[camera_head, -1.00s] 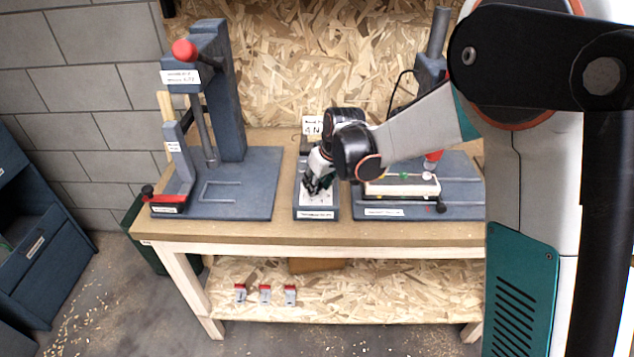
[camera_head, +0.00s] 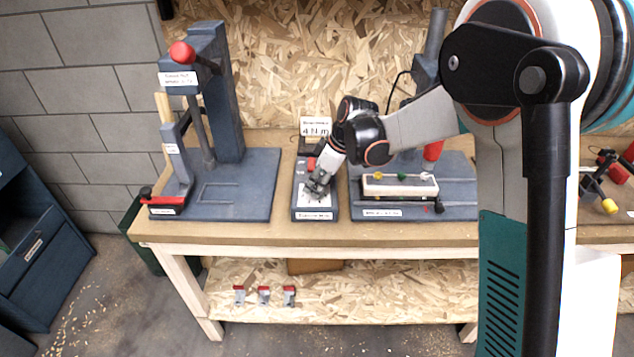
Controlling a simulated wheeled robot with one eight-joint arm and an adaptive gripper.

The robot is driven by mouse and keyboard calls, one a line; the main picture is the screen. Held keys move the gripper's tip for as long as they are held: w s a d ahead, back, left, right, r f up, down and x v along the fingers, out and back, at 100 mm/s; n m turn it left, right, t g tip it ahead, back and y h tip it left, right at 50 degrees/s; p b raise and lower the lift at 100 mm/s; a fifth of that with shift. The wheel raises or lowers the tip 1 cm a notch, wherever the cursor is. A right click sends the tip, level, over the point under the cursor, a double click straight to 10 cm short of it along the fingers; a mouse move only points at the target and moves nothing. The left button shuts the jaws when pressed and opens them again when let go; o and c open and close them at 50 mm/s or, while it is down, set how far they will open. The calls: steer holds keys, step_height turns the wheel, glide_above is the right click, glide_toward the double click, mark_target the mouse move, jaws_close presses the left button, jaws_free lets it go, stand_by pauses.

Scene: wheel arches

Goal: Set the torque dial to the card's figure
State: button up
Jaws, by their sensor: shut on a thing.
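The torque dial unit (camera_head: 301,214) is a blue-grey box on the bench, with a pale dial face (camera_head: 325,199) on its sloping top. My gripper (camera_head: 316,190) points down onto this face and is shut on the dial's knob, which is mostly hidden by the fingers. The pointer's reading is too small to tell. The card (camera_head: 316,127) stands upright behind the unit and seems to read 4 N m; its smaller top line is blurred.
A tall press (camera_head: 231,120) with a red-knobbed lever stands left of the dial unit. A fixture (camera_head: 400,187) with a pale bar and coloured knobs stands close on the right, under my arm. Several red-topped pieces (camera_head: 263,295) lie on the lower shelf.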

stand_by(0.3)
steer(key=o, duration=1)
steer(key=shift+o, duration=0.2)
steer(key=v, duration=1.2)
steer(key=s+d+r+m+t+h, duration=0.1)
steer(key=s+d+r+m, duration=0.25)
steer(key=s, duration=0.45)
steer(key=s+d+r+m+t+h, duration=0.1)
steer(key=s+d+r+m+t, duration=0.15)
steer(key=s+d+m, duration=0.35)
steer(key=s+d+f+m+t+h, duration=0.1)
steer(key=s+d+m, duration=0.1)
steer(key=s, duration=0.5)
steer(key=s+d+f+m+t+h, duration=0.1)
steer(key=s+d+m, duration=0.1)
steer(key=s, duration=0.6)
steer(key=shift+d+f, duration=0.25)
steer(key=shift+d, duration=0.2)
